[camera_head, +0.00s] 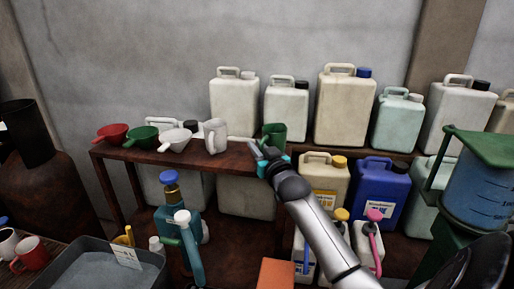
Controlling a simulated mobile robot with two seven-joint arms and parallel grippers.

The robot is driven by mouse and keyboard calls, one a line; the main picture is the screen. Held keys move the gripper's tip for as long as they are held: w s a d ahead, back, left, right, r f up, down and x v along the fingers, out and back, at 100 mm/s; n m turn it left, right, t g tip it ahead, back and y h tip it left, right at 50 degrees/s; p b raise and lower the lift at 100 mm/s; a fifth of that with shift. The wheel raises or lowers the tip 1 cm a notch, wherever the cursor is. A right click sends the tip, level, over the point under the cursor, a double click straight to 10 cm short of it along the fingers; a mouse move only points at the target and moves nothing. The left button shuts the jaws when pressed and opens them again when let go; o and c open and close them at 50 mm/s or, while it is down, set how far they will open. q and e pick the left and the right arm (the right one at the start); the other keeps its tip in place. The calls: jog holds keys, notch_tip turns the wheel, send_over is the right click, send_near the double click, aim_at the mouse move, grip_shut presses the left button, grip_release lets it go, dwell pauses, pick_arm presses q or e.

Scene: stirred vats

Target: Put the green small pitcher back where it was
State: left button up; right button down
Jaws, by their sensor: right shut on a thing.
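The green small pitcher (274,134) is at the upper shelf's front part, just right of a white pitcher (215,135). My right gripper (265,154) reaches up from the lower right and is shut on the green pitcher. The pitcher looks upright; its lower part is partly hidden by the gripper, so I cannot tell whether it touches the shelf. My left gripper is not in view.
The upper shelf (233,169) also holds red (113,133), green (141,137) and white (174,139) scoops at left. Several jerrycans stand behind; a blue one (378,193) is below right. A grey tub (105,266) is at lower left, a blue vat (478,190) at right.

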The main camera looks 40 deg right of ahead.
jog(key=shift+r, duration=0.1)
jog(key=c, duration=0.8)
grip_release()
jog(key=shift+c, duration=0.2)
jog(key=v, duration=1.2)
jog(key=shift+p, duration=0.35)
